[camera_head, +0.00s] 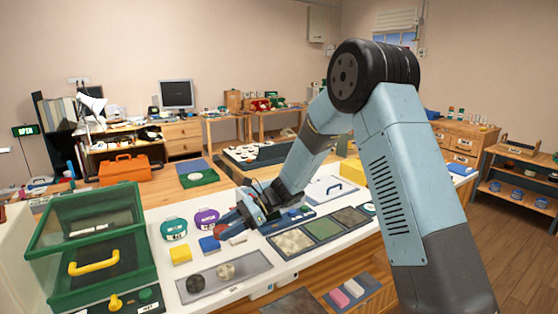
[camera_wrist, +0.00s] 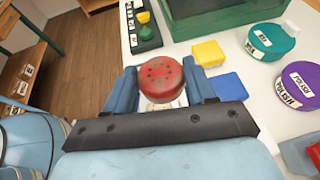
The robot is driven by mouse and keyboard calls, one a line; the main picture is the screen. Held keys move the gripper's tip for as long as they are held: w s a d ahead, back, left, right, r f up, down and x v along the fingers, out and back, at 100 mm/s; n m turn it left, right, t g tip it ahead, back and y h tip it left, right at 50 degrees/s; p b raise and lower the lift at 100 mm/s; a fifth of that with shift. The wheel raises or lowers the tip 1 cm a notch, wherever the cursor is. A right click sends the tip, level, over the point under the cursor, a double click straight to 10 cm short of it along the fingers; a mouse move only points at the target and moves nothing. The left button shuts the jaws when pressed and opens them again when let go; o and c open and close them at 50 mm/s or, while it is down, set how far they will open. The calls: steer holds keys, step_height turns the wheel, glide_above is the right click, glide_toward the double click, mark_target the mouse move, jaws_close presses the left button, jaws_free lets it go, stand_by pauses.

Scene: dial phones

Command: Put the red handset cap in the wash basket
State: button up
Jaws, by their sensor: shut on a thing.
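The red handset cap (camera_wrist: 162,76), round with small dark holes in its face, sits between the two blue fingers of my gripper (camera_wrist: 160,84) in the wrist view. My gripper is shut on it. In the head view my gripper (camera_head: 236,226) is low over the white bench top, and I cannot clearly make out the cap there. A green case (camera_head: 95,270) with clear panels and a yellow handle stands at the left of the bench. I cannot tell which thing is the wash basket.
A yellow block (camera_head: 181,255) and a blue block (camera_head: 209,244) lie near my gripper. Teal (camera_head: 174,229) and purple (camera_head: 206,218) round tubs stand behind them. A grey tray (camera_head: 222,281) with two round pads lies in front. Several textured mats (camera_head: 322,229) lie to the right.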

steer(key=w+d+f+m+t, duration=0.2)
steer(key=w+d+m+t, duration=0.9)
steer(key=d, duration=0.4)
steer(key=w+d+m+t+h, duration=0.2)
steer(key=d+m+t+h, duration=0.1)
steer(key=d, duration=0.8)
steer(key=w+d+f+m+t+h, duration=0.1)
steer(key=w+d+m+t+h, duration=0.2)
steer(key=d, duration=0.9)
steer(key=shift+f+m+t+h, duration=0.25)
steer(key=shift+m+t+h, duration=0.45)
steer(key=shift+m+h, duration=0.5)
steer(key=shift+d, duration=0.1)
